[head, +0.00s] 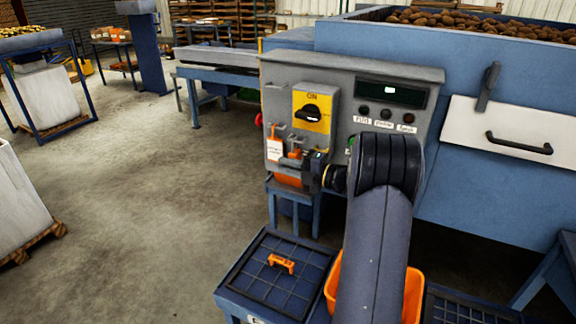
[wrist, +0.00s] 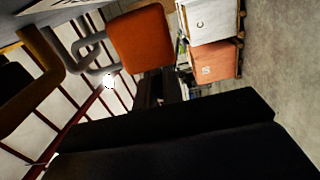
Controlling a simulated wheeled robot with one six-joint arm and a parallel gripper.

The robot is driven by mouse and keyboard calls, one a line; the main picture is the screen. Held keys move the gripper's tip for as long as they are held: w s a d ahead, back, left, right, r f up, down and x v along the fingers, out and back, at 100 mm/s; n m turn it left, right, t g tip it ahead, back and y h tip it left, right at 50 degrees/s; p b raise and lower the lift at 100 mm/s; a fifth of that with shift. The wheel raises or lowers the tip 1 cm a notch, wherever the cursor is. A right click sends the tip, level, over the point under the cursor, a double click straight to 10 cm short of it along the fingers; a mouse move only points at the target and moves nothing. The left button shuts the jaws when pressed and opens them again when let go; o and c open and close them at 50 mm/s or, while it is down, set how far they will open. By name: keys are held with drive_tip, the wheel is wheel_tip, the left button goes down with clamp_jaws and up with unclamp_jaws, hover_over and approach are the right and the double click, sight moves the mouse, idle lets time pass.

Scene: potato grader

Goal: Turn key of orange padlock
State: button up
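The orange padlock (wrist: 140,38) shows in the wrist view as an orange block with a thick grey shackle (wrist: 88,48) on its left. In the head view a small orange piece (head: 295,154), which looks like the padlock, is at the lower left of the grey control panel (head: 345,92), partly behind my gripper. My gripper (head: 318,170) is at the panel's lower left, close to the padlock. Its dark parts (wrist: 165,88) reach toward the padlock's lower edge in the wrist view. I cannot make out the key, nor whether the fingers are shut on it.
A yellow plate with a black rotary switch (head: 312,112) marked ON is above the padlock, and a white tag (head: 274,149) hangs at its left. A blue gridded tray (head: 240,287) holding an orange clasp (head: 281,262) stands below. An orange bin (head: 413,290) is beside my arm.

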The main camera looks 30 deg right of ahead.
clamp_jaws()
